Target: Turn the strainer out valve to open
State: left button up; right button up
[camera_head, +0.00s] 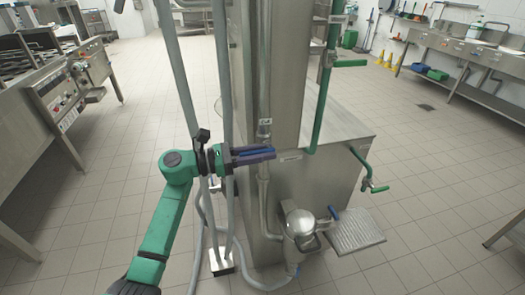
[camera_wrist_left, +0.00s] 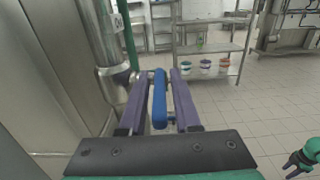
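The valve's blue handle (camera_wrist_left: 160,98) is in the left wrist view, beside a steel vertical pipe (camera_wrist_left: 112,55) that carries a small label. My left gripper (camera_wrist_left: 160,72) has its two purple fingers on either side of the handle, with narrow gaps, so it looks open around it. In the head view the left gripper (camera_head: 273,153) reaches in from the left in front of the steel column.
Two green-handled pipes (camera_head: 322,95) (camera_head: 362,158) stand right of the steel column (camera_head: 275,60). A motor-like steel unit (camera_head: 298,222) and a grated tray (camera_head: 355,230) sit low. Grey hoses (camera_head: 200,235) run down at the left.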

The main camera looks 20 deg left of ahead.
pick_arm(q)
grip_shut()
dwell(1.2)
